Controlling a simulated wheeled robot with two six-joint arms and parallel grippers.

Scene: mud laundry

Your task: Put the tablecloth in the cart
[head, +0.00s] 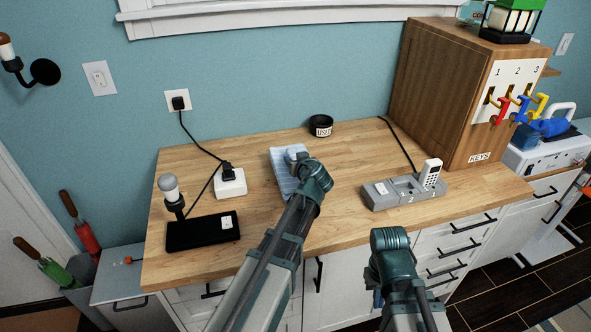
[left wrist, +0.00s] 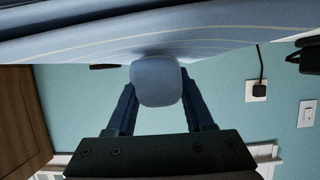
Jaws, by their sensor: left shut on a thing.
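The tablecloth (head: 282,172) is light blue with pale stripes and lies on the wooden countertop, partly hidden behind my left arm. It spans the top of the left wrist view (left wrist: 230,42). My left gripper (head: 299,160) is at the cloth; in the left wrist view (left wrist: 158,92) its fingers are shut on a rounded blue-grey bulge that touches the cloth and looks like part of it. My right arm is low, in front of the counter; the fingers of my right gripper are hidden or too small to tell. I cannot pick out a cart in these views.
The wooden countertop (head: 250,225) holds a black lamp base (head: 203,232), a white power block (head: 231,184), a black round tin (head: 320,127) and a grey phone dock (head: 402,191). A wooden key cabinet (head: 434,90) stands at right. White drawers are below.

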